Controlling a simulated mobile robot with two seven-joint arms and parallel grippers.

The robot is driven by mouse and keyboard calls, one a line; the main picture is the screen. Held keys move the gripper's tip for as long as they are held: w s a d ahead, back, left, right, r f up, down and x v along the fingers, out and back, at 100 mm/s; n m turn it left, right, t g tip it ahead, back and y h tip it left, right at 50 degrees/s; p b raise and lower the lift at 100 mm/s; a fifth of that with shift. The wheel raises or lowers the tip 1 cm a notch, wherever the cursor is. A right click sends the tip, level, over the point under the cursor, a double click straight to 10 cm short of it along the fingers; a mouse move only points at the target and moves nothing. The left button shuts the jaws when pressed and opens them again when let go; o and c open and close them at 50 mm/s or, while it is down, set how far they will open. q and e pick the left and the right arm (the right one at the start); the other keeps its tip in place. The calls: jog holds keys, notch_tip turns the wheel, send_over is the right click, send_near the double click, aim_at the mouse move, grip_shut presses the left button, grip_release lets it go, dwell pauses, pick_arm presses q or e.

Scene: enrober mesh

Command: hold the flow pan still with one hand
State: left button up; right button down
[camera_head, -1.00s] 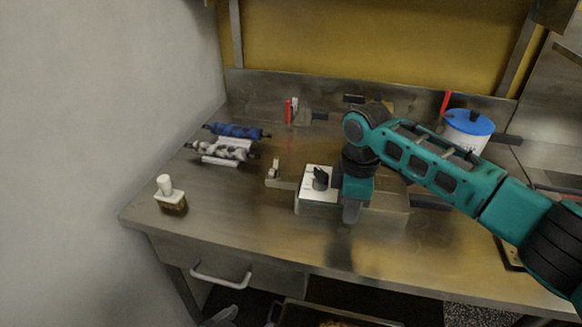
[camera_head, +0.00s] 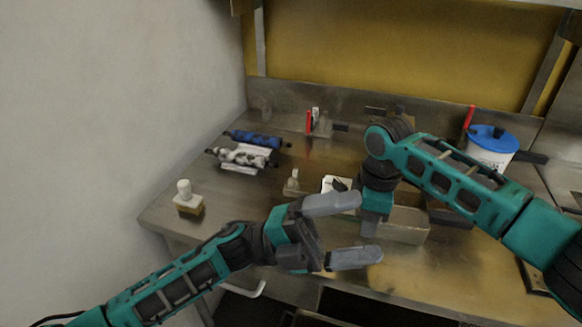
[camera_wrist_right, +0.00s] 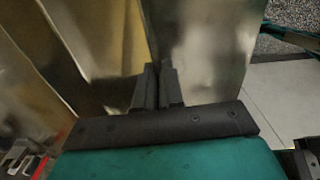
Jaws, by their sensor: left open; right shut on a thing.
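The flow pan (camera_head: 405,226) appears to be the low, open metal pan in the middle of the bench. My right gripper (camera_head: 370,226) points down at its near left part. In the right wrist view the right fingers (camera_wrist_right: 158,84) are shut on a thin metal wall of the pan (camera_wrist_right: 205,60). My left gripper (camera_head: 357,230) is open and empty, in front of the pan from the head camera. Its fingers point right and hide part of the pan's left side. I cannot tell whether they touch it.
A white-topped box with a black knob (camera_head: 337,184) is half hidden behind my left gripper. A brown block with a white handle (camera_head: 187,204), a blue roll (camera_head: 254,139) and a mottled roll (camera_head: 240,156) lie left. A blue-lidded tub (camera_head: 490,150) stands right. The bench's left front is clear.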

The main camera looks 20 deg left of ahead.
pick_arm(q)
jog(key=m+g+y, duration=0.1)
jog(key=m+g, duration=0.3)
jog(key=m, duration=0.1)
jog(key=m+t+y, duration=0.2)
jog(key=m+y, duration=1.3)
jog(key=y, duration=0.2)
send_near(293, 173)
jog(key=x, duration=0.8)
jog(key=shift+d+f, duration=0.2)
jog(key=shift+f, duration=0.05)
jog(key=shift+c, duration=0.4)
